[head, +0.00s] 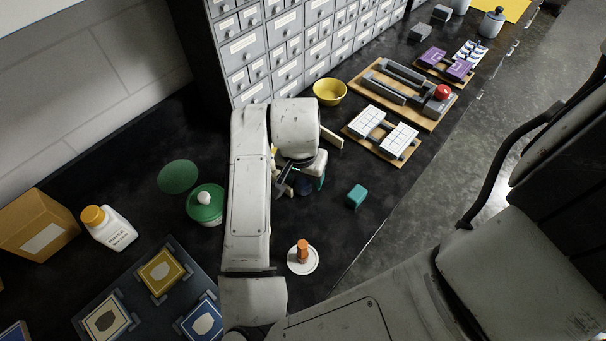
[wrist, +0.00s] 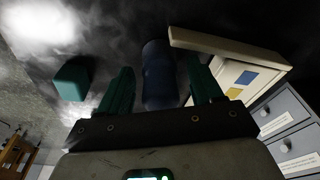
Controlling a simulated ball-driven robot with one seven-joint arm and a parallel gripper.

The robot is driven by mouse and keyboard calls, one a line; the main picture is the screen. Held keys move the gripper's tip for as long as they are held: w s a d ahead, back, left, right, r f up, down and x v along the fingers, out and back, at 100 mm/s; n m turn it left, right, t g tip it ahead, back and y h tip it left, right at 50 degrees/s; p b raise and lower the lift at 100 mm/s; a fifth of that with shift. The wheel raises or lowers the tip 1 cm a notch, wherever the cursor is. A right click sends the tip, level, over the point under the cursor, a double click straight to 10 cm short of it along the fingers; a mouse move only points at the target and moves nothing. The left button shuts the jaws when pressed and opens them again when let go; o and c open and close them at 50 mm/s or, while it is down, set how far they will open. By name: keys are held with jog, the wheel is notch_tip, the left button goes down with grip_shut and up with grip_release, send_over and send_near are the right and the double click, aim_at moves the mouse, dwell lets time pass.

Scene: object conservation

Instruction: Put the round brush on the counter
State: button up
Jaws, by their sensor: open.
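No thing in view is clearly recognisable as the round brush. A dark blue cylinder (wrist: 158,75) lies between the teal fingers of my gripper (wrist: 160,83) in the wrist view; I cannot tell whether it is the brush. My gripper is open, with a finger on each side of the cylinder. In the head view my arm partly hides my gripper (head: 302,183) and the dark blue thing (head: 305,188), low over the black counter (head: 335,235). A small orange-brown thing (head: 302,249) stands on a white saucer (head: 303,264) near the front edge.
A teal block (head: 356,196) sits right of my gripper and also shows in the wrist view (wrist: 73,78). A green lidded pot (head: 205,205) stands left of my arm. The counter around the teal block is clear.

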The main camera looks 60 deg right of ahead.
aim_at(301, 186)
notch_tip(301, 186, up, 12)
jog(key=a, duration=0.1)
jog(key=shift+a, duration=0.4)
jog(key=shift+s+d+r, duration=0.1)
